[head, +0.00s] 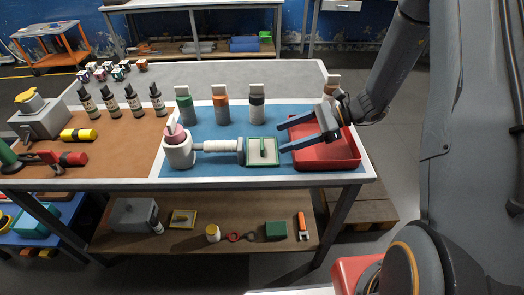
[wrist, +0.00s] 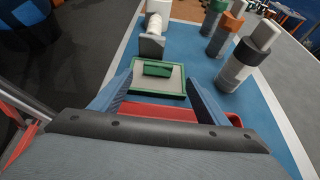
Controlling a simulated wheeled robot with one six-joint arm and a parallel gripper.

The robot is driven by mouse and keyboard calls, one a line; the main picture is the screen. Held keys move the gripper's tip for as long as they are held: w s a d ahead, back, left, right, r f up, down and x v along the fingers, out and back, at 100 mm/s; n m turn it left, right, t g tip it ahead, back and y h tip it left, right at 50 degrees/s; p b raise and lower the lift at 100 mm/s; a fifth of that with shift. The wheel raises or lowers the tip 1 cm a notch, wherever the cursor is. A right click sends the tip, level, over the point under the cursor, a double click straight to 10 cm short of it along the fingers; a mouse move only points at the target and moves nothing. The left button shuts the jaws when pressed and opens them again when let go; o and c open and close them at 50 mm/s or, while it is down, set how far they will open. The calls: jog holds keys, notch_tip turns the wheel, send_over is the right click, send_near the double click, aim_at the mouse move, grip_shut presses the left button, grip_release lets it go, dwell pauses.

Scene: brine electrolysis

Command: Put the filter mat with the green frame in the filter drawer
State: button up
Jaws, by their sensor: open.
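The filter mat with the green frame (head: 262,151) lies flat on the blue part of the bench, its pale face and green grip bar upward. In the wrist view the mat (wrist: 157,77) shows ahead, between the finger tips. My gripper (head: 282,137) is open and empty, its fingers pointing left toward the mat from above the red tray. I see no gripper contact with the mat. I cannot surely tell which thing is the filter drawer; no open drawer shows clearly near the mat.
The red tray (head: 327,163) lies right of the mat, under my gripper. A white pot (head: 178,150) with a horizontal pipe (head: 217,146) stands left of the mat. Several capped bottles, one orange-banded (head: 220,112), stand behind. A yellow-framed mat (head: 183,218) lies on the lower shelf.

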aim_at(268, 150)
jog(key=p+x, duration=0.2)
jog(key=x, duration=0.5)
jog(key=shift+s+r+p, duration=0.1)
jog(key=shift+s+p, duration=0.1)
jog(key=shift+p, duration=0.15)
jog(key=c, duration=1.2)
jog(key=shift+r, duration=0.1)
jog(key=shift+c, duration=0.2)
